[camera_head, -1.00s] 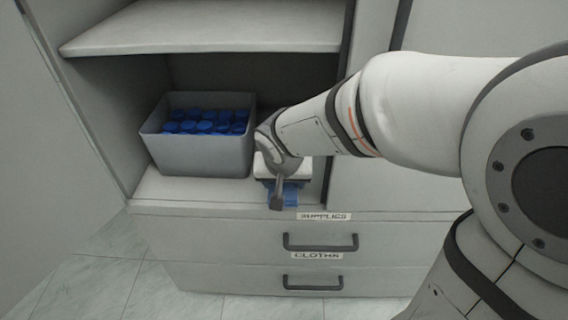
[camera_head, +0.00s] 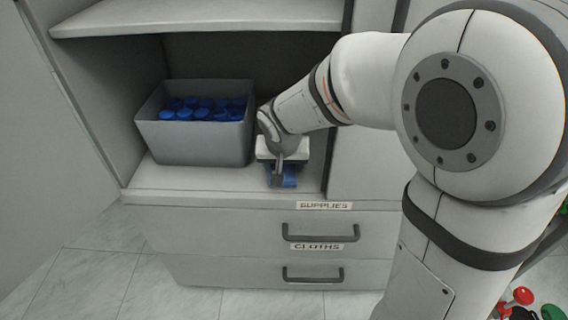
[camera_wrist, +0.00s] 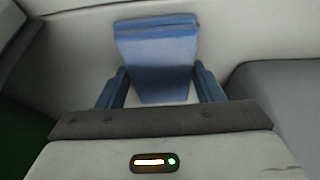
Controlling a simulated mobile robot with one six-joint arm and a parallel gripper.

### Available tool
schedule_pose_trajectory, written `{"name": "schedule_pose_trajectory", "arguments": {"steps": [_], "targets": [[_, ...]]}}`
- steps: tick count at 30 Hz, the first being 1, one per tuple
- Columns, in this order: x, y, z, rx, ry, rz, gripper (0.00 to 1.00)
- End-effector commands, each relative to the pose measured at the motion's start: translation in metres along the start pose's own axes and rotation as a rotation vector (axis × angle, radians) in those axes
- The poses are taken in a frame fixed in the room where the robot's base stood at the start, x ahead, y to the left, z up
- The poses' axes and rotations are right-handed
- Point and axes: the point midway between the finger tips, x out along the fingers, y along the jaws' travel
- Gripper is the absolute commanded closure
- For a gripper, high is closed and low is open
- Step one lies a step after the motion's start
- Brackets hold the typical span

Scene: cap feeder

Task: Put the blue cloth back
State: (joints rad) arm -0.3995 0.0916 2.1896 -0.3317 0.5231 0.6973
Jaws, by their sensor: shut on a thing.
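The blue cloth (camera_wrist: 157,50) is folded and flat, and shows between and beyond the fingers in the wrist view. My gripper (camera_wrist: 160,82) is shut on it, one finger on each side. In the head view the blue cloth (camera_head: 284,181) shows just below my gripper, at the front right of the cabinet's lower shelf, near the shelf edge. My wrist hides part of it, and I cannot tell whether it touches the shelf. Below are a drawer labelled SUPPLIES (camera_head: 250,228) and a drawer labelled CLOTHS (camera_head: 235,270), both shut.
A grey bin (camera_head: 195,143) with several blue caps (camera_head: 205,108) stands on the shelf, close left of my gripper. An upper shelf (camera_head: 200,20) hangs above, and a cabinet side wall is close on the right. Red (camera_head: 521,296) and green objects lie at the lower right.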

Motion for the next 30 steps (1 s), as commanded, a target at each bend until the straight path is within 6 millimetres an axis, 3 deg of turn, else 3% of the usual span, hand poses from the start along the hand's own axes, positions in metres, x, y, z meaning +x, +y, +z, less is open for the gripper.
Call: {"name": "schedule_pose_trajectory", "arguments": {"steps": [1,2,9,20,30], "targets": [[0.003,0.000,0.001,0.000,0.000,0.000,0.64],[0.002,0.000,0.001,0.000,0.000,0.000,0.37],[0.001,0.000,0.001,-0.001,0.000,0.000,0.17],[-0.007,-0.001,-0.002,-0.002,0.001,-0.001,0.17],[-0.080,-0.001,-0.003,-0.003,0.004,-0.003,0.17]]}}
